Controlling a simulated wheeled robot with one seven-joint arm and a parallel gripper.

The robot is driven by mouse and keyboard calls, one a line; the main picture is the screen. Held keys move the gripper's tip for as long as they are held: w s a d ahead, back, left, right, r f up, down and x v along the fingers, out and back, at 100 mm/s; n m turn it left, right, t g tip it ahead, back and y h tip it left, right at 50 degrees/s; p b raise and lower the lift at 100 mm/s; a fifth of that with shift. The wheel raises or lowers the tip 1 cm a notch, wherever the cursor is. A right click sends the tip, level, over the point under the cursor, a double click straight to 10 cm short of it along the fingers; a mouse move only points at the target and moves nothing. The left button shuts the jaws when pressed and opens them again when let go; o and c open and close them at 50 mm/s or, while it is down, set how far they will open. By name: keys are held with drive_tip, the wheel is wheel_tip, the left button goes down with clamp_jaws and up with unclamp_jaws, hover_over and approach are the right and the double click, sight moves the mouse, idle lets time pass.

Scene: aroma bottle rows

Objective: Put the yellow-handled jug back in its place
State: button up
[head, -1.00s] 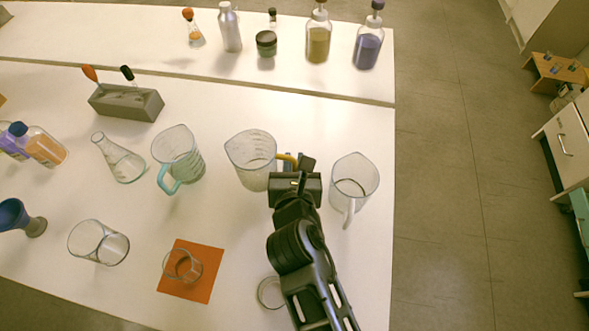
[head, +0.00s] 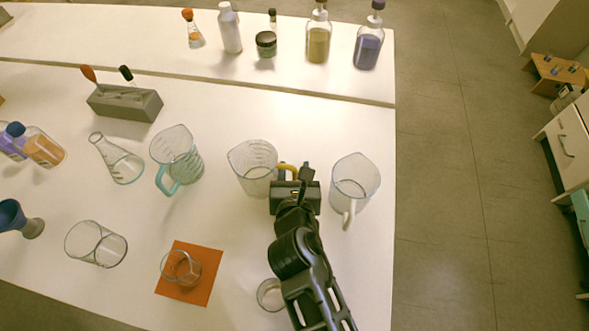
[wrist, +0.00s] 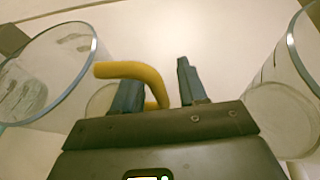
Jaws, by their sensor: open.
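The yellow-handled jug (head: 252,166) is clear and stands upright on the white table, between a teal-handled jug (head: 176,154) and a white-handled jug (head: 354,182). In the wrist view it is at the left (wrist: 45,80). Its yellow handle (wrist: 130,70) points right, towards my gripper (head: 296,176). In the wrist view my gripper (wrist: 158,85) is open, with the bend of the handle between its fingers and the handle crossing over the left finger. I cannot tell whether a finger touches the handle.
The white-handled jug is close on my gripper's right. A conical flask (head: 118,160), a beaker (head: 95,244), an orange mat (head: 205,285) with a small beaker and a glass dish (head: 270,294) stand around. Bottles, including a purple one (head: 367,48), line the back shelf.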

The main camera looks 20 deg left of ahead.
drive_tip(key=shift+r, duration=0.1)
drive_tip(key=v, duration=1.2)
drive_tip(key=shift+r+p, duration=0.1)
drive_tip(key=shift+p, duration=0.3)
drive_tip(key=s+d+m, duration=0.1)
drive_tip(key=d+m, duration=0.1)
drive_tip(key=d, duration=0.1)
drive_tip(key=s+d+f+m, duration=0.1)
drive_tip(key=d+m, duration=0.2)
drive_tip(key=s+d+m, duration=0.2)
drive_tip(key=d, duration=0.1)
drive_tip(key=shift+f+m, duration=0.3)
drive_tip(key=shift+m, duration=0.1)
drive_tip(key=s+d+r+m+h, duration=0.2)
drive_tip(key=s+d+r+m, duration=0.3)
drive_tip(key=m, duration=0.6)
drive_tip(key=s+d+r+m+t+h, duration=0.1)
drive_tip(key=s+d+r+m, duration=0.4)
drive_tip(key=d+m, duration=0.5)
drive_tip(key=s+d+r+m+t+h, duration=0.1)
drive_tip(key=s+d+r+m, duration=0.4)
drive_tip(key=m, duration=0.7)
drive_tip(key=s+d+h, duration=0.1)
drive_tip(key=s+d, duration=0.1)
drive_tip(key=shift+s+d+r+h, duration=0.2)
drive_tip(key=shift+s+h, duration=0.15)
drive_tip(key=shift+h, duration=0.05)
